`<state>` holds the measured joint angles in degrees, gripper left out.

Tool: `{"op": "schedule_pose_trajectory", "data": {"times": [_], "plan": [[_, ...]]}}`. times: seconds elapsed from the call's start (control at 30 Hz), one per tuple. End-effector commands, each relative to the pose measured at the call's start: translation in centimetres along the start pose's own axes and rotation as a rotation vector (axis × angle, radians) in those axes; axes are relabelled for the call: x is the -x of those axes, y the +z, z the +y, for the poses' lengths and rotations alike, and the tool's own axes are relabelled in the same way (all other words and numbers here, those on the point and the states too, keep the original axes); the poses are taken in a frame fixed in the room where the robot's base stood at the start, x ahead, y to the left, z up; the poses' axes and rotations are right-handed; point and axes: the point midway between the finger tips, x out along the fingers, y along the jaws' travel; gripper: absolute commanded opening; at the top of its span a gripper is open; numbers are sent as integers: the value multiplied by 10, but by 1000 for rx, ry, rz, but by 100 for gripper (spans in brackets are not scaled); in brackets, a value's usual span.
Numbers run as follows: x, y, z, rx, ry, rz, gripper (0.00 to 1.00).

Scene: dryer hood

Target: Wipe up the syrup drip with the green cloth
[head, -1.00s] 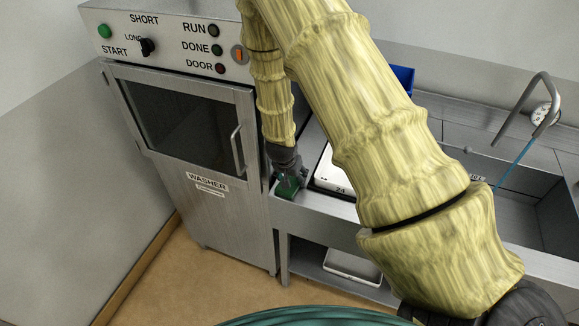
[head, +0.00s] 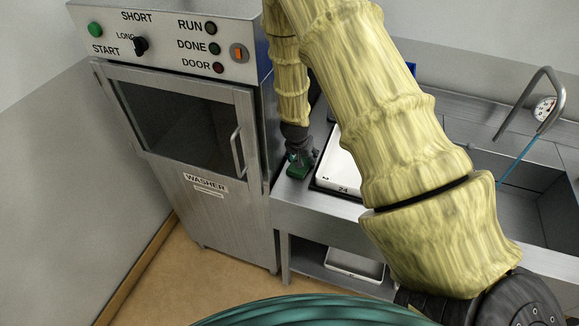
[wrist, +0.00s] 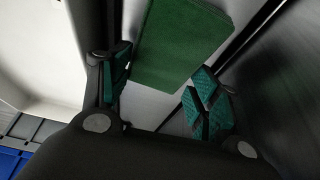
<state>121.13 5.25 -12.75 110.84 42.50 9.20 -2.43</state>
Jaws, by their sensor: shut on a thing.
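My gripper (head: 299,156) is low over the steel counter, between the washer and a white tray, and is shut on the green cloth (head: 297,173). The cloth is at or just above the counter; I cannot tell if it touches. In the wrist view my gripper's green-padded fingers (wrist: 163,88) stand on either side of the cloth's near end, and the flat green cloth (wrist: 180,45) reaches away beyond them. I see no syrup drip in either view; the cloth, gripper or arm may hide it.
The washer (head: 215,215) stands close on the left, its door closed. The white tray (head: 343,170) lies just right of my gripper. A sink (head: 520,200) with a tap (head: 545,95) is farther right. Another tray (head: 352,264) sits on the shelf below.

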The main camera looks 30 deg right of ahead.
Motion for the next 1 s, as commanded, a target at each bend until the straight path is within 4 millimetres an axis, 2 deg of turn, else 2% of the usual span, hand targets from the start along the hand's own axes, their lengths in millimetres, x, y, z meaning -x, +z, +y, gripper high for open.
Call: {"op": "schedule_pose_trajectory", "data": {"times": [0.13, 0.8, 1.0], "plan": [[-4, -9, 4, 1, -1, 0, 24], [48, -33, 12, -7, 3, 2, 24], [58, -37, 13, -8, 4, -1, 24]]}}
